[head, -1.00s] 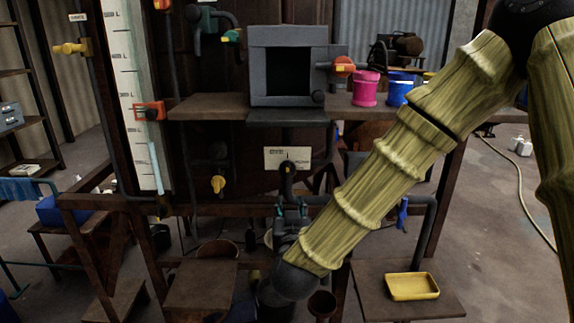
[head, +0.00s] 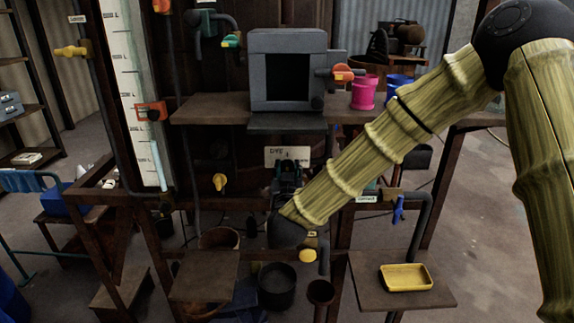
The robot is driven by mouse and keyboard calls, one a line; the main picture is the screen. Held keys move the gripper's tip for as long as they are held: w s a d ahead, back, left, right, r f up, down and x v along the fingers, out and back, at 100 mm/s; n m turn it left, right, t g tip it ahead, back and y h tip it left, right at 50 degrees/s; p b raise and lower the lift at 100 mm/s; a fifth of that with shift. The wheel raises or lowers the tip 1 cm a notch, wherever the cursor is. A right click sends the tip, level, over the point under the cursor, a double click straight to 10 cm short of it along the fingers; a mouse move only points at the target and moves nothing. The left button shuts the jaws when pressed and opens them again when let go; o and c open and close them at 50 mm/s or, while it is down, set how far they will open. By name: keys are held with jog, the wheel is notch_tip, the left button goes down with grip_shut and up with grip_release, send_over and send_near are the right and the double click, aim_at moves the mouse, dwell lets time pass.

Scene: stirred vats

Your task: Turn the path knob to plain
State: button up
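A white label plate (head: 287,155) marked "DYE" on its left, with a small dark mark at its middle, sits below the dark-windowed box. The right part of its lettering is too small to read. My gripper (head: 288,172) is dark and points away from me, right at the lower edge of this plate. The black knob under the plate is hidden behind or between the fingers, so I cannot tell whether they touch it or which way it points. The finger gap is too dark and small to judge. My arm crosses from the upper right.
A shelf (head: 210,108) with the grey box (head: 288,70), a pink cup (head: 364,92) and a blue cup (head: 397,86) runs above my gripper. A yellow valve handle (head: 219,182) is to the left, a blue one (head: 398,209) to the right. A yellow tray (head: 406,278) lies lower right.

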jog(key=shift+w, duration=0.5)
grip_shut()
